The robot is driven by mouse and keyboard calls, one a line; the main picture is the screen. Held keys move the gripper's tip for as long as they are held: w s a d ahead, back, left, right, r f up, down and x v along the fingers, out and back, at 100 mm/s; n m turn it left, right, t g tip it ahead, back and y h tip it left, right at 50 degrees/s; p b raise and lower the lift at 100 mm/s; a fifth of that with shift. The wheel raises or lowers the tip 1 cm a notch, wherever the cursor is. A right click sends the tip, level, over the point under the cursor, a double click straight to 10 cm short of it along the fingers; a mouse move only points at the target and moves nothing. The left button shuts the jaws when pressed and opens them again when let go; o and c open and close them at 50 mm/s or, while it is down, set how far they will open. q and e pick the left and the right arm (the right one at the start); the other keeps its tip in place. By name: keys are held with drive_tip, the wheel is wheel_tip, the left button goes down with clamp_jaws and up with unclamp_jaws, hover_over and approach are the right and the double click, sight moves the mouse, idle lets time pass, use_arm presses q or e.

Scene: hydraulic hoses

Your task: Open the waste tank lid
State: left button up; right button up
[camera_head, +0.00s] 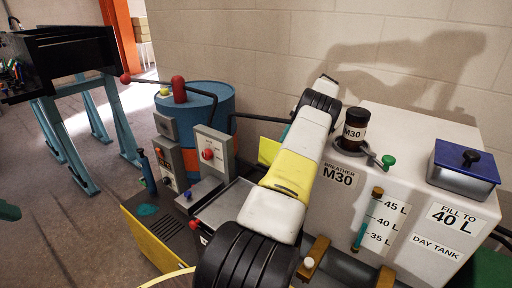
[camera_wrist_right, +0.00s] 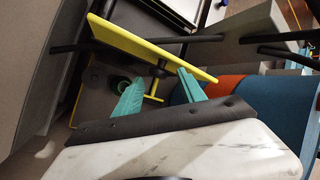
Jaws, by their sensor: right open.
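No part carries a readable waste tank label, so I cannot tell for certain which lid is meant. A blue drum (camera_head: 215,101) with an orange band stands left of my arm in the head view, a red knob (camera_head: 179,89) on its top. The drum also shows at the right of the right wrist view (camera_wrist_right: 279,98). My right gripper (camera_wrist_right: 158,92) has its two teal fingers apart, with a yellow plate (camera_wrist_right: 150,47) just beyond them. Contact with the plate cannot be told. In the head view my arm hides this gripper.
Grey control boxes (camera_head: 212,151) and a dark yellow-edged platform (camera_head: 148,238) lie left. A black bench (camera_head: 70,62) stands far left; floor between is clear.

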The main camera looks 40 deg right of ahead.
drive_tip(key=s+a+r, duration=0.2)
drive_tip(key=s+a, duration=0.7)
drive_tip(key=a, duration=0.4)
drive_tip(key=shift+s, duration=0.3)
drive_tip(key=shift+w+r, duration=0.1)
drive_tip(key=shift+w, duration=0.1)
